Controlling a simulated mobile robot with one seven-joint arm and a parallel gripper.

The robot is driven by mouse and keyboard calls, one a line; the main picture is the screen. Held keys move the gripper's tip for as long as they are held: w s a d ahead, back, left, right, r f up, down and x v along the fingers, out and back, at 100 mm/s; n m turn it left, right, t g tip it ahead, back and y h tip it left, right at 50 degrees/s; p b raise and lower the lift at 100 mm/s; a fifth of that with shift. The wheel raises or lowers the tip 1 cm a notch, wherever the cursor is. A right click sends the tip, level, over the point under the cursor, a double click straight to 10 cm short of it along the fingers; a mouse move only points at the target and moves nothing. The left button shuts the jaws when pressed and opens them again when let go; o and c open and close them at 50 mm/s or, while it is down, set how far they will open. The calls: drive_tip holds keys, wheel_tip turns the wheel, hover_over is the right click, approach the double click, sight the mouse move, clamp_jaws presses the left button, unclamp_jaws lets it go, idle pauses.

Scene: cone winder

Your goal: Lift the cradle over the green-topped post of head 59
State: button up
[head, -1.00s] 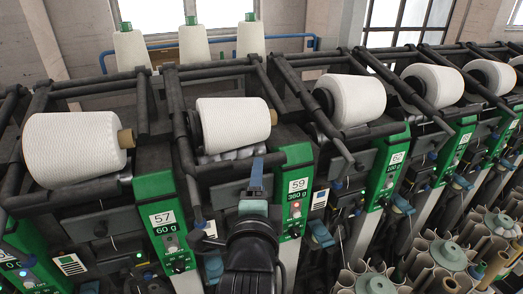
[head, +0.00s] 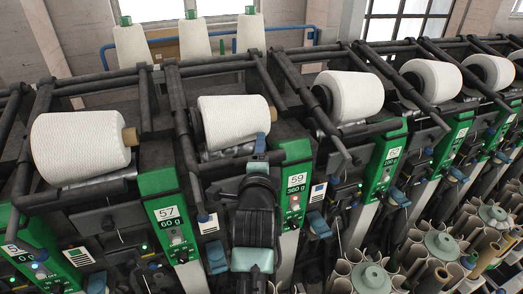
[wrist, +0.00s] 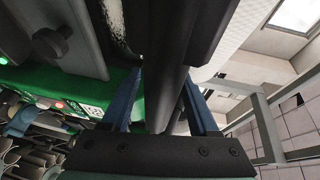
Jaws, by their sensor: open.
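Head 59's green-topped post (head: 292,152) stands right of my arm in the head view, with its number label on the front. The cradle of head 59 is a dark bar frame (head: 222,167) around a white yarn cone (head: 233,122); its front bar passes at my gripper. My gripper (head: 261,143) is open, its blue fingertips at this bar, below the cone's right end. In the wrist view, a dark bar (wrist: 168,85) runs between the two blue fingers, with no clear grip on it. The green post (wrist: 128,95) shows at the left there. My wrist hides part of the bar in the head view.
Head 57's green post (head: 160,190) and cone (head: 80,147) are to the left. More winding heads continue to the right. Tubes and cone packages (head: 440,245) crowd the lower right. Three white cones (head: 194,38) stand behind the frame.

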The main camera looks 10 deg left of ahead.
drive_tip(key=shift+c, duration=0.3)
clamp_jaws()
idle(1.1)
